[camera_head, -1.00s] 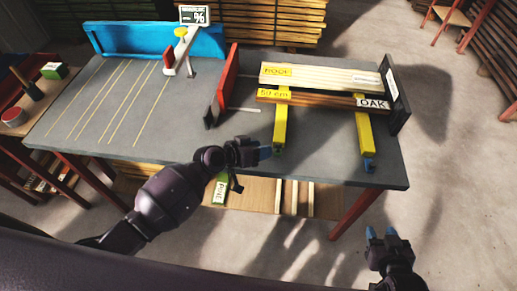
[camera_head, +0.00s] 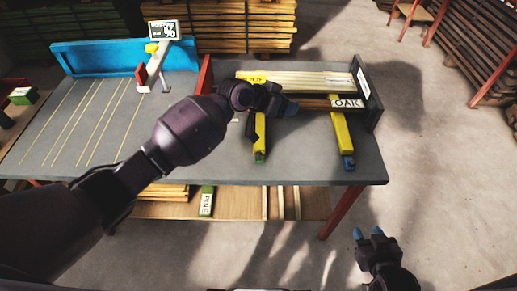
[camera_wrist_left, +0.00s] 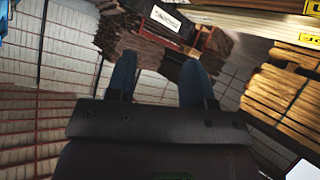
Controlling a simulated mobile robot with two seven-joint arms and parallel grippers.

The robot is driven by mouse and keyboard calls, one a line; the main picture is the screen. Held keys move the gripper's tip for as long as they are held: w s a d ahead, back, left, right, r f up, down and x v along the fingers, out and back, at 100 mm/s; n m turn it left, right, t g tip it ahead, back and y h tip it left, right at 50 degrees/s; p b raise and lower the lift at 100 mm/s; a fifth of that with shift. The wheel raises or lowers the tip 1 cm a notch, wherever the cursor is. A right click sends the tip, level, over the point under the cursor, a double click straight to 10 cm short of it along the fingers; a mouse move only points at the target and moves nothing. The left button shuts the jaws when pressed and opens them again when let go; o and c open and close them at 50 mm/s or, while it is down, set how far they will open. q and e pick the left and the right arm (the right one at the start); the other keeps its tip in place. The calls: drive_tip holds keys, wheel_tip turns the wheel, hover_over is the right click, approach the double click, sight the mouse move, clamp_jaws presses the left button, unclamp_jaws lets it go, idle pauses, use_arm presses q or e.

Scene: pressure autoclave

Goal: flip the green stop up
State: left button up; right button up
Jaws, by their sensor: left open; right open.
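A small green piece (camera_head: 259,157), which looks like the green stop, sits at the near end of the left yellow rail (camera_head: 260,132) on the grey table. It is too small to tell whether it is up or down. My left gripper (camera_head: 290,106) is above the table, beyond and to the right of the green piece, in front of the boards. In the left wrist view its blue fingers (camera_wrist_left: 160,80) are apart with nothing between them. My right gripper (camera_head: 368,233) is open and empty, off the table's near right side.
A right yellow rail (camera_head: 341,133) ends in a blue piece (camera_head: 348,162). Light boards (camera_head: 300,84) and a board labelled OAK (camera_head: 345,103) lie across the rails, between a red plate (camera_head: 205,75) and a dark end plate (camera_head: 367,92). The table's left part (camera_head: 90,120) is mostly clear.

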use_arm(q)
drive_tip(key=d+g+y, duration=0.1)
drive_tip(key=y, duration=0.1)
drive_tip(key=n+g+y, duration=0.4)
drive_tip(key=n+y, duration=0.4)
drive_tip(key=n, duration=0.2)
approach(259, 152)
wheel_tip(259, 152, down, 9)
drive_tip(key=shift+w+d+f, duration=0.15)
use_arm(e)
drive_tip(key=shift+s+f, duration=0.1)
drive_tip(key=shift+f, duration=0.25)
use_arm(q)
drive_tip(key=shift+c, duration=0.3)
clamp_jaws()
use_arm(e)
drive_tip(key=shift+f, duration=0.1)
